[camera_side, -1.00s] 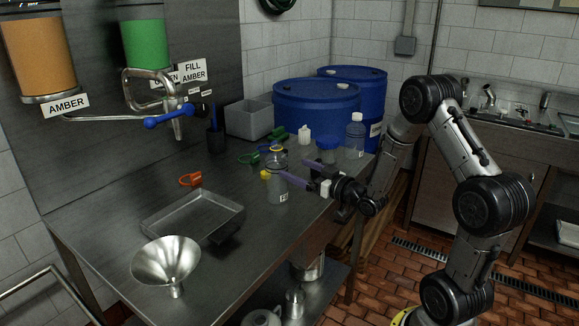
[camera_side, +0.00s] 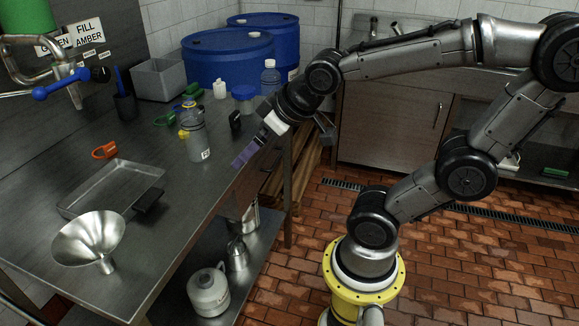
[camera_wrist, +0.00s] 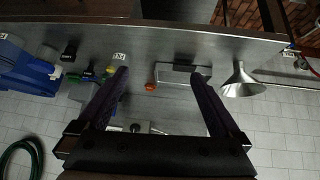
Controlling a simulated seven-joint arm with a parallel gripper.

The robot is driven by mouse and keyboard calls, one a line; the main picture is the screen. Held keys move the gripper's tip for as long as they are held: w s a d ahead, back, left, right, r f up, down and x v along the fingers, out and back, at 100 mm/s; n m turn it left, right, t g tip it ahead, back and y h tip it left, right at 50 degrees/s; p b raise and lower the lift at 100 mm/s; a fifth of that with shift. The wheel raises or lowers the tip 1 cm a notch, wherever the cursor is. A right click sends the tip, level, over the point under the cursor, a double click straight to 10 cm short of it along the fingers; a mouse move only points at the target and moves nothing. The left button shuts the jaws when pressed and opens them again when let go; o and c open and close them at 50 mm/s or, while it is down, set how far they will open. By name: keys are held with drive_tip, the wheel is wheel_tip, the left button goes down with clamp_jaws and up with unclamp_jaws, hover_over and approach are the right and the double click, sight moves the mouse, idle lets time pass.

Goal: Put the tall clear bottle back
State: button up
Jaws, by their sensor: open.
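A tall clear bottle (camera_side: 195,138) with a small white label stands upright on the steel table in the side view, near the table's front edge. My gripper (camera_side: 246,155) is to its right, apart from it, over the table's front edge. Its purple fingers point down and left. In the wrist view my gripper (camera_wrist: 158,72) has its two fingers wide apart with nothing between them. A small white label near the left fingertip there may be the bottle's; the finger hides much around it.
A shallow metal tray (camera_side: 72,208) and a steel funnel (camera_side: 90,238) lie at the front left. Orange (camera_side: 104,150) and green (camera_side: 165,119) clip-like items lie on the table. Blue drums (camera_side: 213,62), a grey bin (camera_side: 160,78) and a blue-lidded jar (camera_side: 243,97) are behind.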

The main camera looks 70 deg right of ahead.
drive_tip(key=s+a+g+y, duration=0.1)
drive_tip(key=s+a+g, duration=0.1)
drive_tip(key=s, duration=0.6)
drive_tip(key=shift+s+a+f+n, duration=0.35)
drive_tip(key=shift+a+f+n, duration=0.05)
drive_tip(key=shift+a, duration=0.45)
